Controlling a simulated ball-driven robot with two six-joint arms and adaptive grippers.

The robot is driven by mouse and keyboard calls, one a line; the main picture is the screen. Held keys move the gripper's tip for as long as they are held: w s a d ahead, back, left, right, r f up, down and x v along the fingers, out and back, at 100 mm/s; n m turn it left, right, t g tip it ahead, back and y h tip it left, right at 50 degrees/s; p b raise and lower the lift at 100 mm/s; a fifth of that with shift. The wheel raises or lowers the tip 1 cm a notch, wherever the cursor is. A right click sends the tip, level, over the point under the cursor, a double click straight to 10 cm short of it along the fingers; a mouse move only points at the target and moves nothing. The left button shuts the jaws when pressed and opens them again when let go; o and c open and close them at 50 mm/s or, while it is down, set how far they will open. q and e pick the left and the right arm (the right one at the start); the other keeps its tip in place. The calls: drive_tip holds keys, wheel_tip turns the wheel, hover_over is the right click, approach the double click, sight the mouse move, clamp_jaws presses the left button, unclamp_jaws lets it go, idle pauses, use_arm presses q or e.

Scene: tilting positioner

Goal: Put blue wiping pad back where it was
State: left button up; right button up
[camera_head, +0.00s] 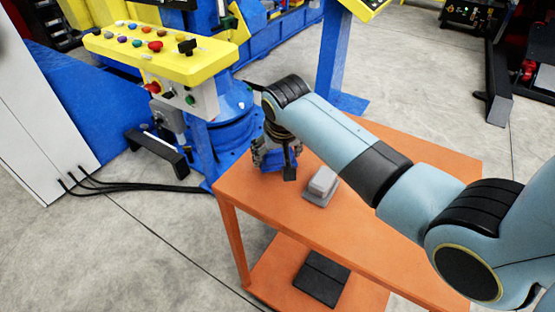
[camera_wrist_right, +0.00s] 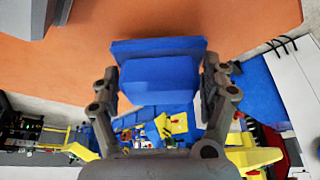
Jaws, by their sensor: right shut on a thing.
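The blue wiping pad (camera_wrist_right: 158,78) is between the fingers of my right gripper (camera_wrist_right: 160,82) in the right wrist view, with a wider flat blue part at its far side. In the head view, my right gripper (camera_head: 276,158) points down over the far left corner of the orange table (camera_head: 400,245). A bit of blue pad (camera_head: 284,164) shows there, mostly hidden by the fingers. I cannot tell whether the pad touches the tabletop. My left gripper is not in view.
A grey block on a flat base (camera_head: 321,186) stands on the table just right of my right gripper. A black flat item (camera_head: 321,277) lies on the lower shelf. A yellow button console (camera_head: 160,45) stands behind at the left. The tabletop's front is clear.

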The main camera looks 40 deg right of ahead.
drive_tip(key=shift+f, duration=1.3)
drive_tip(key=shift+f, duration=0.1)
drive_tip(key=o, duration=1)
drive_tip(key=p+v, duration=0.1)
drive_tip(key=v, duration=1.1)
